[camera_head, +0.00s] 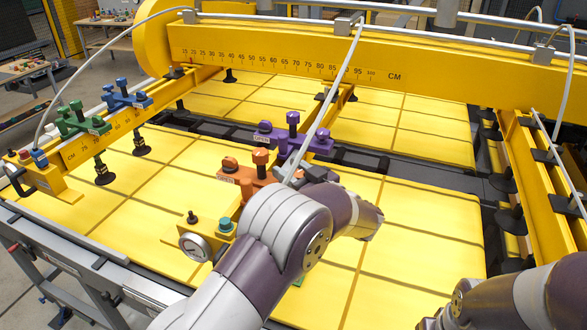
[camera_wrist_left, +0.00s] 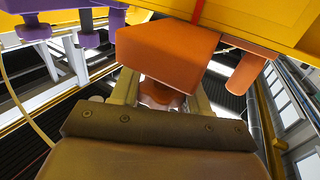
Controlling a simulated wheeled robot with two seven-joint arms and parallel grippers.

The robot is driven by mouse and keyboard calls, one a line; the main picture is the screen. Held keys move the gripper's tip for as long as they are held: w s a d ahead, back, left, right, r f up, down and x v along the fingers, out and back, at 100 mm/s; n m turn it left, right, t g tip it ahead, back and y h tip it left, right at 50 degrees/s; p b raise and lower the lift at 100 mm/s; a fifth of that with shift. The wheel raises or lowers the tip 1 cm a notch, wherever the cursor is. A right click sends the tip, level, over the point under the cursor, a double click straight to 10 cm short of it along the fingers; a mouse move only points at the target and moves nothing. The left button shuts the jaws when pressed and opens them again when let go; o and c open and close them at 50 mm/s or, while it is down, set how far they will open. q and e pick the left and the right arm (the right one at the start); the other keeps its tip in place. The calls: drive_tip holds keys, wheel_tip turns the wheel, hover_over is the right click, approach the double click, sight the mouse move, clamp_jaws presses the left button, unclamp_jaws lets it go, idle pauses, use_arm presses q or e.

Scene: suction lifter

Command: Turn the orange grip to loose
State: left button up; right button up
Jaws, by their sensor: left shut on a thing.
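The orange grip (camera_head: 244,172) sits on the yellow center beam, in front of the purple grip. It has two upright orange knobs and a small white label at its left end that seems to read OPEN. In the left wrist view its large orange block (camera_wrist_left: 165,52) fills the upper middle, with a rounded orange part (camera_wrist_left: 160,93) below it between the fingers. My left gripper (camera_head: 286,165) reaches it from the right and is shut on the orange grip; the fingertips are partly hidden in the head view. My right arm shows at the bottom right, its gripper out of view.
The purple grip (camera_head: 290,134) stands close behind. Green (camera_head: 82,120) and blue (camera_head: 126,95) grips sit on the left beam. A gauge (camera_head: 195,246) with a green button is just in front. Yellow panels (camera_head: 430,235) lie below; a thin hose crosses over the gripper.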

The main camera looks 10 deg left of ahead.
use_arm(q)
drive_tip(key=o, duration=0.9)
drive_tip(key=shift+o, duration=0.3)
drive_tip(key=shift+a, duration=0.15)
drive_tip(key=shift+s, duration=0.1)
drive_tip(key=shift+f, duration=0.1)
drive_tip(key=b+v, duration=0.6)
drive_tip(key=v, duration=0.6)
drive_tip(key=shift+s+d, duration=0.2)
drive_tip(key=shift+d, duration=0.05)
